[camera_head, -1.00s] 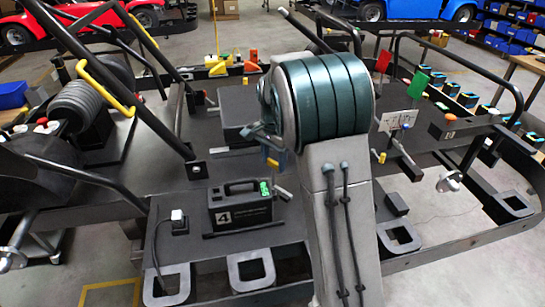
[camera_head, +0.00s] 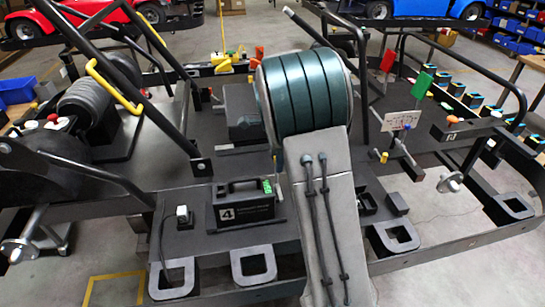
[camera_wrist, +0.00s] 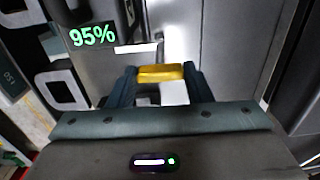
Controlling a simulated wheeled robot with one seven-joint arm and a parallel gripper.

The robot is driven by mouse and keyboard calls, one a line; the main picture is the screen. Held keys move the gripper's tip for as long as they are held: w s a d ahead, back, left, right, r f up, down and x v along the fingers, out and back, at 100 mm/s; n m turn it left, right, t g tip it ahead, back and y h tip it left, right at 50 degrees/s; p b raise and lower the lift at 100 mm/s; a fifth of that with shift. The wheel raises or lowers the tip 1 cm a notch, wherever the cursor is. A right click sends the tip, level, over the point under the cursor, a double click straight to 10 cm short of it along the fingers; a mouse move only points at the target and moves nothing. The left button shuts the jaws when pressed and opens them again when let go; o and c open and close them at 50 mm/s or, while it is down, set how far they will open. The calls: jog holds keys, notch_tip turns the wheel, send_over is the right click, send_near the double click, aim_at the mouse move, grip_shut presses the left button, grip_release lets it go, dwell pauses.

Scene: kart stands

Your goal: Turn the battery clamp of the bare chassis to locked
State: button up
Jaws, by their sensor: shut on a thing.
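The black battery (camera_head: 240,212), marked 4, stands upright on the bare chassis (camera_head: 190,245) in the head view. Its green display (camera_wrist: 93,36) reads 95% at the upper left of the wrist view. In the wrist view my gripper (camera_wrist: 160,72) is shut on the yellow grip of the battery clamp (camera_wrist: 161,74), one finger on each side. A white surface shows below the grip.
A white plug (camera_head: 182,216) with a cable stands left of the battery. A black roll bar (camera_head: 160,95) rises behind it. A grey box-shaped seat block (camera_head: 240,112) is behind the battery. A white sign (camera_head: 401,121) and coloured levers stand on the right.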

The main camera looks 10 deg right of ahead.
dwell(0.4)
jog(key=o, duration=1.4)
notch_tip(320, 180, up, 14)
jog(key=shift+b, duration=0.35)
jog(key=s+a+f+n+t, duration=0.1)
jog(key=s+f+n, duration=0.2)
jog(key=s+n, duration=0.6)
jog(key=s+a+f+n+t, duration=0.2)
jog(key=s+n, duration=0.7)
jog(key=s, duration=1)
jog(key=shift+f+n, duration=0.4)
jog(key=shift+f, duration=0.3)
